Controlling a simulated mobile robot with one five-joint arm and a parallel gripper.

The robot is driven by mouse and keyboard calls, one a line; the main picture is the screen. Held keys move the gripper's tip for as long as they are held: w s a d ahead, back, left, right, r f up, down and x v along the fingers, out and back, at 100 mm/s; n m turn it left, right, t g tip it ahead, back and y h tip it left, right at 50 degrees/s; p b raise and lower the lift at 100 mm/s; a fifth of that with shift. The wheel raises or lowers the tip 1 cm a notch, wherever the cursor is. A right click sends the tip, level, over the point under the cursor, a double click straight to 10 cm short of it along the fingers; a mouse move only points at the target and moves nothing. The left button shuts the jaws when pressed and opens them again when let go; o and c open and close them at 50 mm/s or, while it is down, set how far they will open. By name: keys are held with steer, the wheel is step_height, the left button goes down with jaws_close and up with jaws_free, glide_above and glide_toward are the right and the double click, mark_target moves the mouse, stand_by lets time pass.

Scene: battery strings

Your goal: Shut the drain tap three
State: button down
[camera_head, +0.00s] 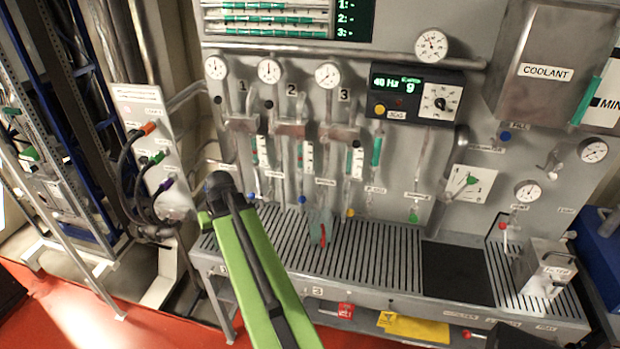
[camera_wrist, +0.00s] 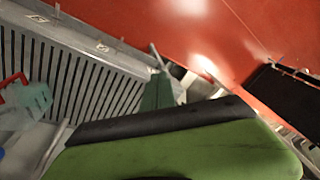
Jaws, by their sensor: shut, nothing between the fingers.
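The number 3 stands on the front edge of the slatted bench (camera_head: 383,285), just right of my green arm, and another 3 is on the panel above. I cannot make out for sure which fitting is drain tap three, or how its handle lies. In the wrist view my gripper's teal fingers (camera_wrist: 157,93) are together and empty. They are near the bench edge, beside a thin grey rod (camera_wrist: 156,54); I cannot tell whether they touch it. In the head view my green arm hides the gripper and part of the bench front.
A teal and red object (camera_head: 320,229) stands on the bench. Gauges and pipes fill the panel behind. Red floor (camera_wrist: 205,32) lies open before the bench.

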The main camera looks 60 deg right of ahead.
steer(key=s+d+r+m+t+h+p, duration=0.1)
steer(key=s+d+r+m+p, duration=0.15)
steer(key=s+d+r, duration=0.55)
steer(key=s+d+r+m+t+h+p, duration=0.15)
steer(key=s+d+p, duration=0.4)
steer(key=d, duration=0.75)
steer(key=s+d+r+m+t+p, duration=0.1)
steer(key=s+d+r+m+p, duration=0.15)
steer(key=s+d+r, duration=0.5)
steer(key=b, duration=1.1)
glide_above(311, 204)
steer(key=s+d, duration=0.2)
steer(key=s, duration=0.1)
steer(key=shift+m+g, duration=0.25)
steer(key=shift+m, duration=0.1)
steer(key=f, duration=1.3)
steer(key=shift+w+a, duration=0.1)
steer(key=shift+a, duration=0.15)
steer(key=shift+w+a+f+b, duration=0.2)
steer(key=shift+w+a, duration=0.1)
steer(key=shift+w, duration=0.2)
steer(key=shift+w+a+f+b, duration=0.15)
steer(key=shift+w+a, duration=0.1)
steer(key=shift+w, duration=0.2)
steer(key=shift+w+a, duration=0.2)
steer(key=shift+w, duration=0.25)
